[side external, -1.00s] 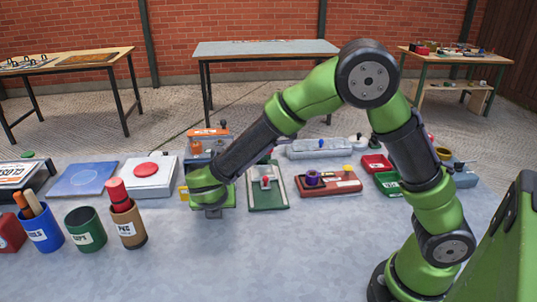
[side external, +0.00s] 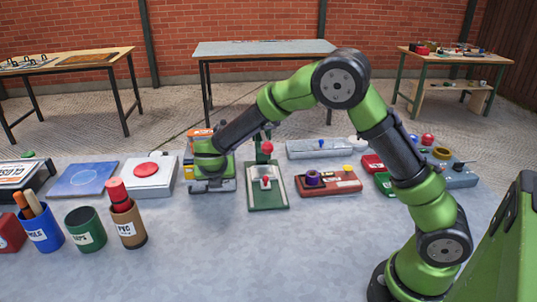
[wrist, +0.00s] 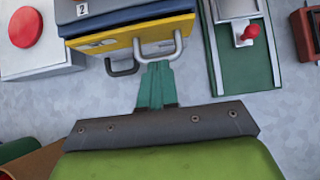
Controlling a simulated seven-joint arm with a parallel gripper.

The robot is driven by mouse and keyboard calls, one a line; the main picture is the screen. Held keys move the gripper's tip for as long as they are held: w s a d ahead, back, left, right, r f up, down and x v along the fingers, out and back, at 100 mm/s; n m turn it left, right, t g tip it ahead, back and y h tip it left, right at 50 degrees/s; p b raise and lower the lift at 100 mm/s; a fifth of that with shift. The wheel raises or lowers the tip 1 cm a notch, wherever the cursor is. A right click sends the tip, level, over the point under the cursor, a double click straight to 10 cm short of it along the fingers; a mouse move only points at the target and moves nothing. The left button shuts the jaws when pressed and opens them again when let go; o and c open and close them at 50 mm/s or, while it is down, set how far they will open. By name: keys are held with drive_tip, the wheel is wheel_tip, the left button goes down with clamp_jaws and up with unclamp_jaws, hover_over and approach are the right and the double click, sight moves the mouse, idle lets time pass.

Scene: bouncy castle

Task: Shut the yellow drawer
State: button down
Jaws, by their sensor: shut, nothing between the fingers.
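Only a yellow sliver of the drawer (side external: 188,172) shows there. How far the drawer stands out is hard to tell.
A dark handle (wrist: 121,69) sits lower left of the yellow one. A white box with a red button (side external: 149,176) is left of the unit; a green lever board (side external: 266,190) is right. Cups (side external: 127,224) stand front left. The front middle of the table is clear.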

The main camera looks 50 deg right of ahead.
drive_tip(key=shift+w+d, duration=0.25)
drive_tip(key=s+a+f+v, duration=0.1)
drive_tip(key=a+f+v, duration=0.1)
drive_tip(key=v, duration=1.1)
drive_tip(key=s+d+r+m+y, duration=0.2)
drive_tip(key=s+r+m, duration=0.1)
drive_tip(key=s+m, duration=0.4)
drive_tip(key=s+d+r+m+t+y, duration=0.1)
drive_tip(key=s+d+r+m+y, duration=0.1)
drive_tip(key=s+m, duration=0.6)
drive_tip(key=s+d+r+m+y, duration=0.2)
drive_tip(key=s+m, duration=0.5)
drive_tip(key=m, duration=0.9)
drive_tip(key=shift+s+d+r+t+y, duration=0.3)
drive_tip(key=shift+s+d+r+y, duration=0.1)
drive_tip(key=shift+r+y, duration=0.4)
